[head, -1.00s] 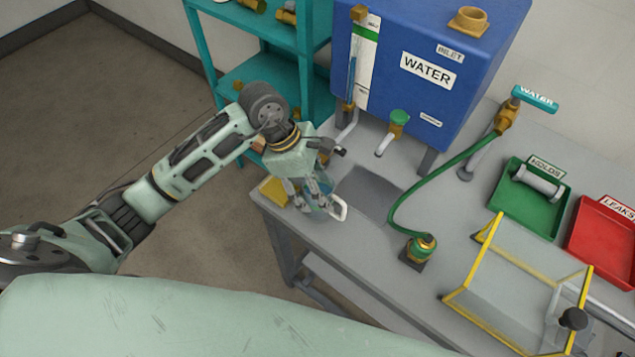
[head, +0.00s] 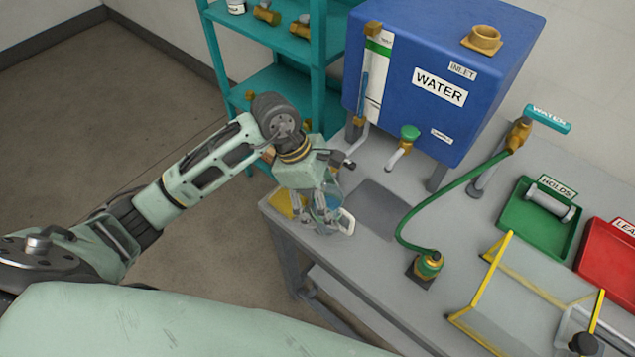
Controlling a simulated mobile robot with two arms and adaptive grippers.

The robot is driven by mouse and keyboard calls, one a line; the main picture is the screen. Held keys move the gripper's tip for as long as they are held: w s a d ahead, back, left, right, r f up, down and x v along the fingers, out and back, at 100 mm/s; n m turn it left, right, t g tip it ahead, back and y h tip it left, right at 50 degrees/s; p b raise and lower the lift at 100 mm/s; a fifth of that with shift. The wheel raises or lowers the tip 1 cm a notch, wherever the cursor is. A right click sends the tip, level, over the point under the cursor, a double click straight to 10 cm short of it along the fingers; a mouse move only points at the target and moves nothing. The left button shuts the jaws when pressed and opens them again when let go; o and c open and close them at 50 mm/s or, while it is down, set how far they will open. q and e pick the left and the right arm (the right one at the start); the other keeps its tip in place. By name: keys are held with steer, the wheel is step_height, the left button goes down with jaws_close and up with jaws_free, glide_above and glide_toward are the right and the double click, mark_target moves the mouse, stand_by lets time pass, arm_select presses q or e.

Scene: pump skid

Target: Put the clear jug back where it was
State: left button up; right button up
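The clear jug (head: 332,223) stands near the left end of the grey bench, with bluish water visible in it and its white handle (head: 347,222) facing right. My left gripper (head: 324,214) is at the jug from above and behind, with its fingers around or against the jug's side. The fingers and the hand's body hide part of the jug. I cannot tell whether the fingers are closed on it or whether its base touches the bench. My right gripper is not in view.
A blue WATER tank (head: 425,120) stands behind, its green-knobbed tap (head: 410,133) above a dark grey patch (head: 378,207) of bench. A yellow item (head: 281,203) lies beside the jug. A green hose (head: 430,205), clear guard box (head: 525,290), green tray (head: 520,226) and red tray (head: 612,250) occupy the right.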

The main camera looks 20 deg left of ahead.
arm_select(q)
steer(key=b+v, duration=0.3)
steer(key=v, duration=0.8)
steer(key=shift+a+r, duration=0.2)
steer(key=shift+r, duration=0.1)
steer(key=shift+s+f, duration=0.1)
